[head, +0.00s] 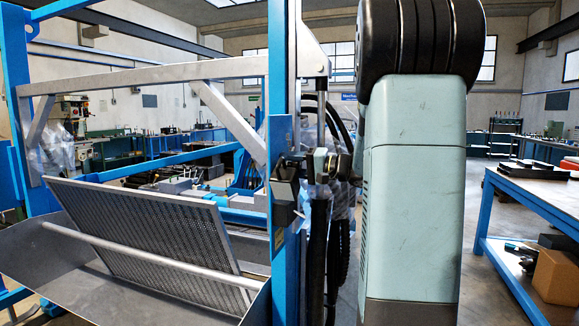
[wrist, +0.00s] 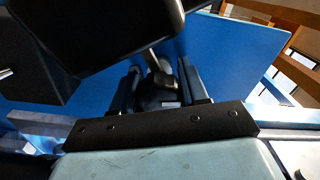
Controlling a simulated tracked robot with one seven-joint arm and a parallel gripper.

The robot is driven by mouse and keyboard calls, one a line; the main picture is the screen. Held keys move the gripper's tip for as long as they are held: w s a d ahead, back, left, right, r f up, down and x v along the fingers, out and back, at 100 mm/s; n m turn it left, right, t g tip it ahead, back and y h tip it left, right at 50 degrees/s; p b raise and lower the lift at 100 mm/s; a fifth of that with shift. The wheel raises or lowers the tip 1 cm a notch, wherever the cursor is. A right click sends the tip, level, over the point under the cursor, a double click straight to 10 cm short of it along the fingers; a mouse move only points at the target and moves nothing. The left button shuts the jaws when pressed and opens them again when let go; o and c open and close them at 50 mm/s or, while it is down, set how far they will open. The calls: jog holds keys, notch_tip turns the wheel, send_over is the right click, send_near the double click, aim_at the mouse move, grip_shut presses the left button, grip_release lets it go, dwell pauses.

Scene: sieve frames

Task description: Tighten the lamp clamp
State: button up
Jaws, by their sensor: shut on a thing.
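The lamp (head: 285,192), a dark box, is on the blue upright post (head: 280,130) in the head view. In the wrist view the dark lamp body (wrist: 90,35) fills the upper left, with the blue post (wrist: 235,50) behind. My gripper (wrist: 160,88) is shut on a dark knob (wrist: 160,92), seemingly the lamp clamp's, with a short metal stem (wrist: 154,62) above it. In the head view my gripper (head: 322,165) is small and partly hidden among dark parts right beside the post. The clamp's jaws cannot be made out, nor how tight they are.
A perforated sieve panel (head: 150,225) leans in a grey metal trough (head: 40,262) at the left, with a round bar across it. Dark hoses hang right of the post. A blue workbench (head: 540,190) stands at the right, with clear floor before it.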

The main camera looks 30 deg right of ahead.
jog(key=shift+f, duration=0.1)
jog(key=c, duration=0.3)
jog(key=shift+m, duration=0.9)
jog(key=o, duration=1)
jog(key=v, duration=1.3)
jog(key=shift+s+d, duration=0.25)
jog(key=shift+d, duration=0.05)
